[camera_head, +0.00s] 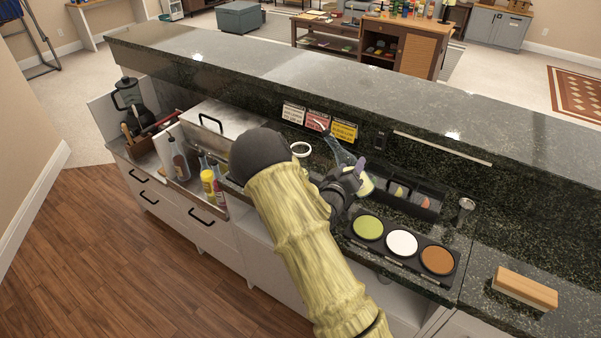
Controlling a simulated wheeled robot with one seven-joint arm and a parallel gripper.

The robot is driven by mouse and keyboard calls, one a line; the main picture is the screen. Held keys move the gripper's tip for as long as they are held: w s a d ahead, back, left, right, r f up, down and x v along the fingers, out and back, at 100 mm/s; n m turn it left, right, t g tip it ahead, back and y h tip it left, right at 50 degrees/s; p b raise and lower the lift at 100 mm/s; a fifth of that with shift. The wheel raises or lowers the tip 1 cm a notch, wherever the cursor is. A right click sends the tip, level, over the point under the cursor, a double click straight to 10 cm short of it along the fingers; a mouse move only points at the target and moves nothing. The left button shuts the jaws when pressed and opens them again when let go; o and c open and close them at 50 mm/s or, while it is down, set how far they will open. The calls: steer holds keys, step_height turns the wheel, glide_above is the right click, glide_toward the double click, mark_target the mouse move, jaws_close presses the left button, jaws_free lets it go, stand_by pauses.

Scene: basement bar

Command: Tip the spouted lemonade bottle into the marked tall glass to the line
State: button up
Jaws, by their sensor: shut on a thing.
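My gripper (352,180) is over the bar's work counter, shut on a clear spouted bottle (341,151). The bottle is tilted, with its narrow spout toward the upper left and its base toward the lower right. Pale yellow liquid shows at the base end; the gripper's fingers hide part of the bottle. I cannot make out the marked tall glass or its line. A white ring with a dark middle (301,149) is on the counter left of the bottle, beside my arm; I cannot tell if it is a glass rim. My arm hides the counter below it.
A three-dish tray (402,243) lies right of my gripper, with a garnish caddy (430,191) behind it. A metal jigger (465,208) and wooden-topped brush (525,288) are farther right. Left are a steel bin (215,122) and several bottles (208,183). The raised bar ledge (330,75) runs behind.

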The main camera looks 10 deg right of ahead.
mark_target(352, 157)
step_height(352, 157, up, 2)
steer(key=m+b, duration=0.2)
steer(key=m, duration=0.2)
steer(key=shift+r+m+b, duration=0.15)
steer(key=shift+m+b, duration=0.25)
step_height(352, 157, up, 2)
steer(key=m+b, duration=0.2)
steer(key=m, duration=0.1)
steer(key=shift+r, duration=0.1)
step_height(352, 157, up, 6)
steer(key=p, duration=0.5)
steer(key=shift+f+p, duration=0.25)
steer(key=shift+p, duration=0.05)
steer(key=shift+f, duration=0.1)
stand_by(0.4)
